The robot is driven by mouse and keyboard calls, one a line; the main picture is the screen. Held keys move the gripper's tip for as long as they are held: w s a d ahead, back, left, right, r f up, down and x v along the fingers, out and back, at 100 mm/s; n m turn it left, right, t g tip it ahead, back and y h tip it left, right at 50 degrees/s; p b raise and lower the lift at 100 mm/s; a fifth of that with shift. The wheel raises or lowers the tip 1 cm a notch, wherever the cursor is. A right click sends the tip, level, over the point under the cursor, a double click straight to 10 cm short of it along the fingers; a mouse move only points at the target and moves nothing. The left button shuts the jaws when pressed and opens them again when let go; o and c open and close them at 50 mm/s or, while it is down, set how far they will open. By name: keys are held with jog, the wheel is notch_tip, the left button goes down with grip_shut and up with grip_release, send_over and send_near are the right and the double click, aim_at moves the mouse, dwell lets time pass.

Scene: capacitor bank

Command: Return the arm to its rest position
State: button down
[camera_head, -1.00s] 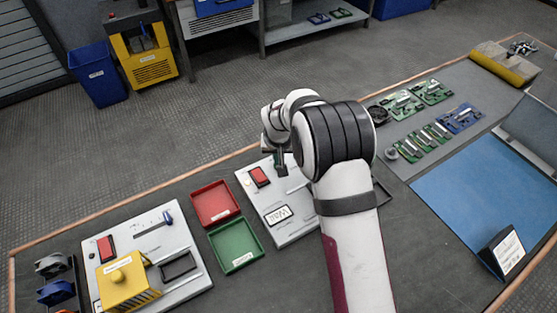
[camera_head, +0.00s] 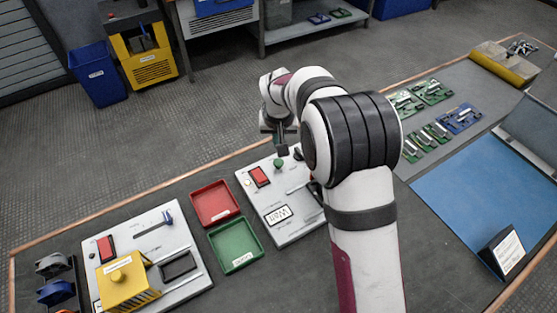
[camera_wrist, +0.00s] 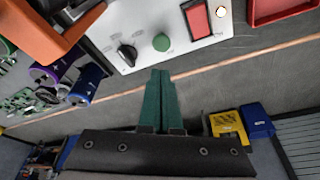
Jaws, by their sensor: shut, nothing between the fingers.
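My gripper (camera_head: 280,146) is at the end of my folded arm, above the far edge of the white panel in the head view. In the wrist view its green fingers (camera_wrist: 160,98) are together, with nothing between them. The white panel (camera_head: 291,225) lies on the bench with a red switch (camera_head: 259,176), a green button (camera_head: 278,163) and a display reading "Wait" (camera_head: 278,215). In the wrist view the green button (camera_wrist: 161,42) and a black knob (camera_wrist: 127,54) show beyond the fingertips. My forearm hides the panel's right part.
A red tray (camera_head: 215,203) and a green tray (camera_head: 235,245) stand left of the panel. A second panel with a yellow box (camera_head: 128,283) is further left. Circuit boards (camera_head: 434,92) and a blue mat (camera_head: 475,200) lie to the right. Open floor is beyond the bench's far edge.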

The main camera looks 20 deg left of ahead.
jog(key=s+d+r+m+g, duration=0.1)
jog(key=s+d+r+m, duration=0.3)
jog(key=s+d+r, duration=0.8)
jog(key=s+d+f+m+g, duration=0.1)
jog(key=s+d, duration=0.3)
jog(key=s, duration=0.7)
jog(key=s+d+f+m+g+y, duration=0.1)
jog(key=s+d+m, duration=0.2)
jog(key=s, duration=0.8)
jog(key=shift+s+d+m, duration=0.3)
jog(key=shift+s+d, duration=0.05)
jog(key=shift+d, duration=0.2)
